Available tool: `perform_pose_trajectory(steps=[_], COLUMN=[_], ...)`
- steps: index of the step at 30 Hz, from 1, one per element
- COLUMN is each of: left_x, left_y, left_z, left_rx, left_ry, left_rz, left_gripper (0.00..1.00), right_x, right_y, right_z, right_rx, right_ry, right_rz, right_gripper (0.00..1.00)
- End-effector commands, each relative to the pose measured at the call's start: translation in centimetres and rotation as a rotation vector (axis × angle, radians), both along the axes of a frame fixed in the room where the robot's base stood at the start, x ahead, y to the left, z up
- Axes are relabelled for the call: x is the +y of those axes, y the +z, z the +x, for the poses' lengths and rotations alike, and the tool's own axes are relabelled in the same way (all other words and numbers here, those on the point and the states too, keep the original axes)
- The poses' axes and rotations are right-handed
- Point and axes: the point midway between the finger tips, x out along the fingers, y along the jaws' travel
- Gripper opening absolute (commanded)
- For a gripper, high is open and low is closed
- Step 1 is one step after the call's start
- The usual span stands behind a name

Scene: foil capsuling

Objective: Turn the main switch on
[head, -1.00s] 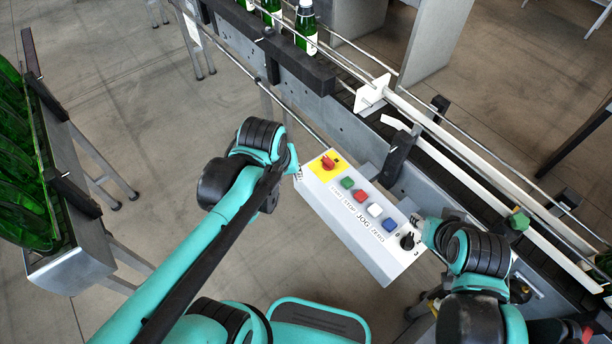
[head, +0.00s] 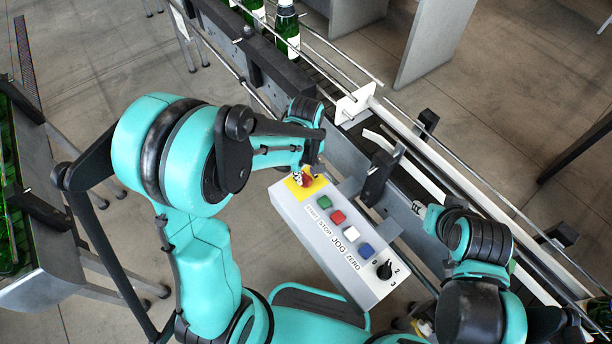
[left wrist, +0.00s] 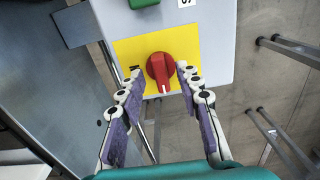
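The main switch is a red rotary knob (head: 306,180) on a yellow plate (head: 293,190) at the far left end of the white control box (head: 330,238). In the left wrist view the red knob (left wrist: 160,68) carries a white line pointing down the picture. My left gripper (left wrist: 159,74) is open, with one finger on each side of the knob and visible gaps between. In the head view my left gripper (head: 309,166) is over the switch and partly hides it.
The box also has green (head: 324,202), red, white and blue (head: 366,250) buttons and a black selector (head: 384,269). The conveyor (head: 330,82) with green bottles (head: 287,30) runs just behind the box. A rack of green bottles stands at far left.

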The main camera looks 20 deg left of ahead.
Motion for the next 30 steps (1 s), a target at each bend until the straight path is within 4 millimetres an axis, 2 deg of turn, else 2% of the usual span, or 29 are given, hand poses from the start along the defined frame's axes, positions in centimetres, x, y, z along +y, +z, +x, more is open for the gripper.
perform_pose_trajectory(steps=[3,11,12,15,16,30], left_x=[0.01,0.01,0.01,0.01,0.01,0.01], left_y=[-0.97,-1.07,-1.06,-1.06,-1.06,-1.08], left_z=[-0.01,0.0,0.0,0.0,-0.01,-0.01], left_rx=[0.0,0.0,0.0,0.0,0.0,-0.001], left_ry=[0.0,-0.001,-0.001,-0.001,-0.001,-0.055], left_rz=[0.0,0.0,0.0,0.0,0.0,-0.001], left_gripper=[0.34,0.34,0.32,0.05,0.0,0.0], right_x=[0.0,0.0,0.0,0.0,0.0,0.0], right_y=[-0.37,-0.32,-0.32,-0.32,-0.32,-0.46], right_z=[0.0,0.01,0.01,0.01,0.01,0.01], right_rx=[0.0,0.0,0.0,0.0,0.0,0.0], right_ry=[0.0,0.0,0.0,0.0,0.0,0.0], right_rz=[0.0,0.0,0.0,0.0,0.0,0.0], right_gripper=[0.4,0.4,0.4,0.4,0.4,0.4])
